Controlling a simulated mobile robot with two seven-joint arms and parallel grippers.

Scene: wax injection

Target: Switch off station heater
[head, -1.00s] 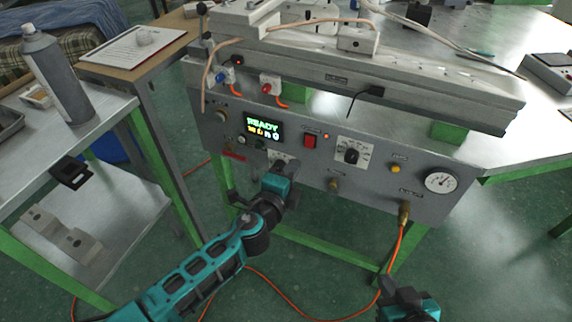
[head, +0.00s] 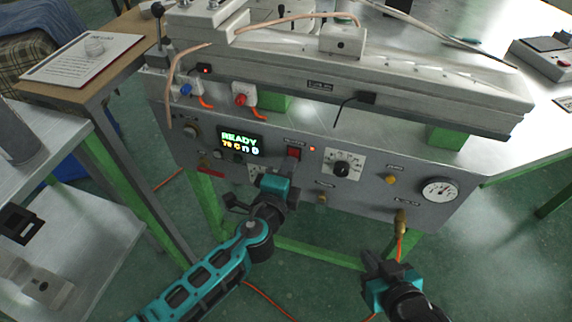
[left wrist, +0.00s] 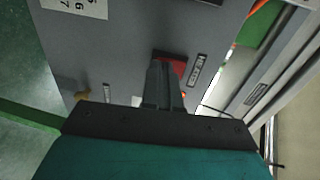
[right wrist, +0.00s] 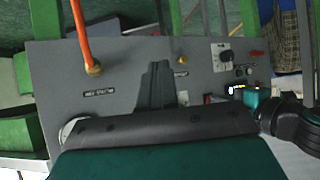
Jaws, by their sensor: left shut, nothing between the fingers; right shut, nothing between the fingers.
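A red rocker switch (head: 293,153) sits on the grey front panel (head: 265,185), with a lit red lamp (head: 312,149) to its right. My left gripper (head: 284,176) is just below the switch, its fingertips hidden behind its own body. In the left wrist view the shut fingers (left wrist: 167,65) overlap the red switch (left wrist: 180,66); whether they touch it I cannot tell. The lit lamp (left wrist: 184,95) shows beside them. My right gripper (head: 378,259) is shut and empty, below the hose fitting. The right wrist view shows its closed fingers (right wrist: 158,80) before the panel.
The panel also carries a lit READY display (head: 240,143), a dial knob (head: 342,168), a yellow button (head: 391,179) and a gauge (head: 440,189). An orange hose (head: 399,248) hangs from a brass fitting (head: 401,222). A side shelf (head: 85,225) stands at the left.

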